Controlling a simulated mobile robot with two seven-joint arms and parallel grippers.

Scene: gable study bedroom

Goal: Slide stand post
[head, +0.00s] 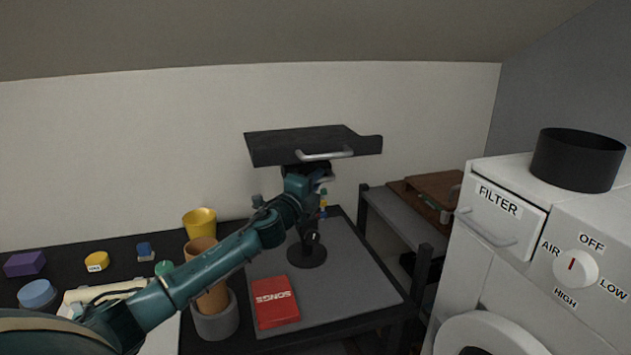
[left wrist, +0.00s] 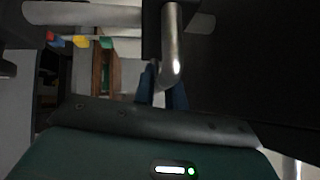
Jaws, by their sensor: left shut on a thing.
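The stand has a black slanted top (head: 300,145) with a pale bar handle (head: 325,155) on its front edge, and a round black base (head: 307,254) on the desk. Its upright post is mostly hidden behind my left arm. My left gripper (head: 320,181) is just under the top, at the upper part of the post. In the left wrist view, the blue fingers of my left gripper (left wrist: 161,94) are shut on the end of a bent silver handle (left wrist: 171,45). I cannot tell exactly which part of the stand this handle joins. My right gripper is not in view.
A red book (head: 275,302) lies on the grey mat (head: 350,285) in front of the base. A brown cylinder in a grey pot (head: 216,322) and a yellow cup (head: 200,222) stand left. A white machine (head: 455,265) is at right. The mat's right side is clear.

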